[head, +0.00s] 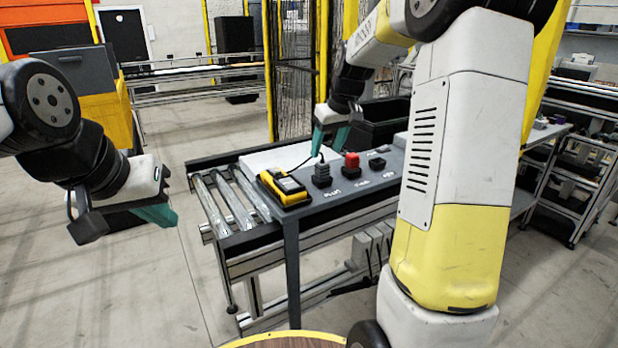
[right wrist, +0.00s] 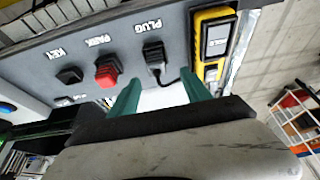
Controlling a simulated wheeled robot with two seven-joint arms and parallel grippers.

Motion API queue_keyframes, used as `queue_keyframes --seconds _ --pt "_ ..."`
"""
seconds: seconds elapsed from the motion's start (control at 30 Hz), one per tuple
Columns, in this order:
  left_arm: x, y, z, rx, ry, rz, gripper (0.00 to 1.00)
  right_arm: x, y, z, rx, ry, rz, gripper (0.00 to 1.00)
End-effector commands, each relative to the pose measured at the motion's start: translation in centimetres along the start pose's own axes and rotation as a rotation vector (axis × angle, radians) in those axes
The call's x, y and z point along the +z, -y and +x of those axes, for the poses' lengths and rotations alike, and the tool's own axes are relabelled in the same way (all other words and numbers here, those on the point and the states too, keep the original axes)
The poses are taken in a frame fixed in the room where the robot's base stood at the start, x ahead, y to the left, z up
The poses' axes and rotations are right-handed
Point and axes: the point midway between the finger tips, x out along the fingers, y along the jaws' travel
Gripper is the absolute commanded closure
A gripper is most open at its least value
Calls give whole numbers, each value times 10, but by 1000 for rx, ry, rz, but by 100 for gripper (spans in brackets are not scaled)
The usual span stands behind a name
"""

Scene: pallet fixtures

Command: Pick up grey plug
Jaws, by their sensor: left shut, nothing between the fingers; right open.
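The dark grey plug (head: 321,175) stands on the grey fixture panel (head: 350,192). My right gripper (head: 330,140) is above and close to the plug. In the right wrist view its teal fingers (right wrist: 160,88) are open, with nothing between them, and point toward the plug without visibly gripping it. My left gripper (head: 126,218) is shut and empty, off to the left, away from the panel.
On the panel, a yellow device (head: 284,187) is left of the plug; a red block (head: 351,165) and a black part (head: 377,163) are to its right. A roller conveyor (head: 226,200) is under and left of the panel. A black bin (head: 385,120) stands behind.

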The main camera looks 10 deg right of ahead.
Motion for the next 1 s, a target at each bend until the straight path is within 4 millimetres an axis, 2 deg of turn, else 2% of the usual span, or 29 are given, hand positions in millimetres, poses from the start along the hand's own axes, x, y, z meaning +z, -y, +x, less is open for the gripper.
queue_keyframes --seconds 0.5,0.63,0.83,0.87,1.0 --pt "0 0 0 0 0 0 100 -3 -6 66 -1 4 0 44" --pt "0 0 0 0 0 0 100 -4 -6 74 0 1 0 44" --pt "0 0 0 0 0 0 100 -4 -6 75 0 1 0 44" --pt "0 0 0 0 0 0 100 -4 -6 75 0 1 1 46" --pt "0 0 0 0 0 0 100 -4 -6 75 0 1 1 73"
